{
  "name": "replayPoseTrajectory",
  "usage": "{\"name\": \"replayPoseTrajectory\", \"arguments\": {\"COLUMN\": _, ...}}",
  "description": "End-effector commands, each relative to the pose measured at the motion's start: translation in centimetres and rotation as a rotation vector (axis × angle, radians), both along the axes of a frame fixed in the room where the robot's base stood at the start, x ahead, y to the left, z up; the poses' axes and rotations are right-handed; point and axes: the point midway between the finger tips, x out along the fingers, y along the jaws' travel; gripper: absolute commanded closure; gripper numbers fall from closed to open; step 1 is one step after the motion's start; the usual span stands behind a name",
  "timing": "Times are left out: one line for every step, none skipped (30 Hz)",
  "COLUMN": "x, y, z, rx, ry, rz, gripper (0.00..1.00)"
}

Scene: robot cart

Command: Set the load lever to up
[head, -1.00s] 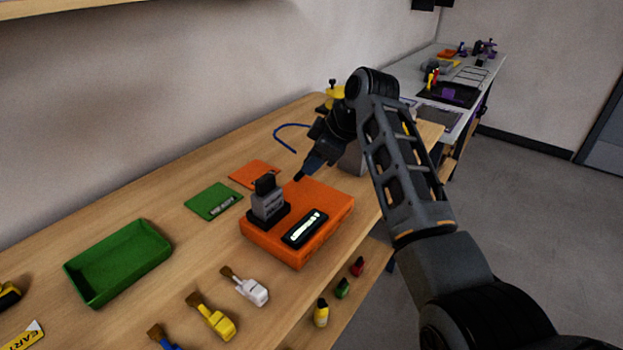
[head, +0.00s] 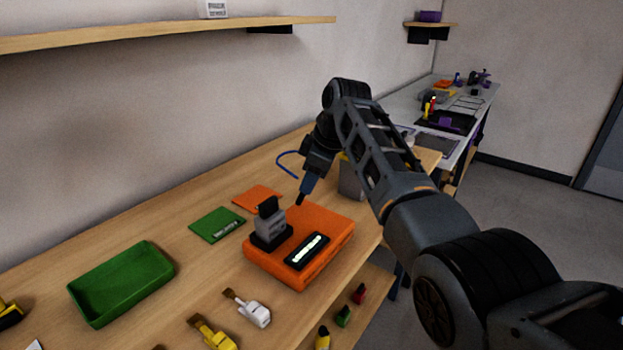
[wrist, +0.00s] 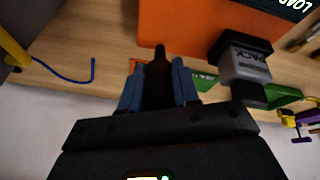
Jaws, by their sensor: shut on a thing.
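An orange box (head: 332,222) stands on the wooden bench in the head view, with a lit display (head: 307,251) on top. It also fills the upper middle of the wrist view (wrist: 190,22). A grey block (head: 270,224) with a black top sits on the box; it reads "PACK" in the wrist view (wrist: 245,65). My gripper (head: 302,193) is at the box's back edge. In the wrist view its blue fingers (wrist: 158,85) are shut on a dark tapered bar (wrist: 160,62), which looks like the load lever. The bar points towards the box; its base is unclear.
A green tray (head: 122,283), a green card (head: 217,224) and an orange card (head: 256,198) lie left of the box. White (head: 255,312) and yellow (head: 212,334) brush-like tools lie in front. A blue cable (head: 282,160) is behind my gripper. A shelf (head: 170,36) hangs above.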

Motion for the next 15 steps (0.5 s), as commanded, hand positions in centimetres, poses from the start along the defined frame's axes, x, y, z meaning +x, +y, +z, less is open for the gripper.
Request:
{"name": "replayPoseTrajectory", "arguments": {"x": 0.08, "y": 0.68, "z": 0.54, "rx": 0.006, "ry": -0.011, "rz": 0.008, "gripper": 1.00}}
{"name": "replayPoseTrajectory", "arguments": {"x": 0.08, "y": 0.69, "z": 0.54, "rx": 0.007, "ry": -0.012, "rz": 0.008, "gripper": 1.00}}
{"name": "replayPoseTrajectory", "arguments": {"x": 0.09, "y": 0.71, "z": 0.56, "rx": 0.007, "ry": -0.012, "rz": 0.008, "gripper": 0.66}}
{"name": "replayPoseTrajectory", "arguments": {"x": 0.07, "y": 0.73, "z": 0.56, "rx": 0.007, "ry": -0.012, "rz": 0.009, "gripper": 0.63}}
{"name": "replayPoseTrajectory", "arguments": {"x": 0.06, "y": 0.72, "z": 0.56, "rx": 0.007, "ry": -0.012, "rz": 0.009, "gripper": 0.60}}
{"name": "replayPoseTrajectory", "arguments": {"x": 0.06, "y": 0.66, "z": 0.52, "rx": 0.006, "ry": -0.011, "rz": 0.008, "gripper": 0.56}}
{"name": "replayPoseTrajectory", "arguments": {"x": 0.06, "y": 0.61, "z": 0.48, "rx": 0.005, "ry": -0.010, "rz": 0.007, "gripper": 0.53}}
{"name": "replayPoseTrajectory", "arguments": {"x": 0.05, "y": 0.56, "z": 0.43, "rx": 0.006, "ry": -0.009, "rz": 0.006, "gripper": 0.50}}
{"name": "replayPoseTrajectory", "arguments": {"x": 0.05, "y": 0.49, "z": 0.38, "rx": 0.005, "ry": -0.008, "rz": 0.005, "gripper": 0.47}}
{"name": "replayPoseTrajectory", "arguments": {"x": 0.05, "y": 0.44, "z": 0.35, "rx": 0.004, "ry": -0.008, "rz": 0.005, "gripper": 0.44}}
{"name": "replayPoseTrajectory", "arguments": {"x": 0.04, "y": 0.41, "z": 0.32, "rx": 0.004, "ry": -0.008, "rz": 0.005, "gripper": 0.44}}
{"name": "replayPoseTrajectory", "arguments": {"x": 0.04, "y": 0.37, "z": 0.29, "rx": 0.004, "ry": -0.007, "rz": 0.004, "gripper": 0.44}}
{"name": "replayPoseTrajectory", "arguments": {"x": 0.04, "y": 0.34, "z": 0.28, "rx": 0.004, "ry": -0.006, "rz": 0.004, "gripper": 0.44}}
{"name": "replayPoseTrajectory", "arguments": {"x": 0.04, "y": 0.33, "z": 0.26, "rx": 0.004, "ry": -0.006, "rz": 0.004, "gripper": 0.44}}
{"name": "replayPoseTrajectory", "arguments": {"x": 0.03, "y": 0.30, "z": 0.23, "rx": 0.003, "ry": -0.005, "rz": 0.003, "gripper": 0.44}}
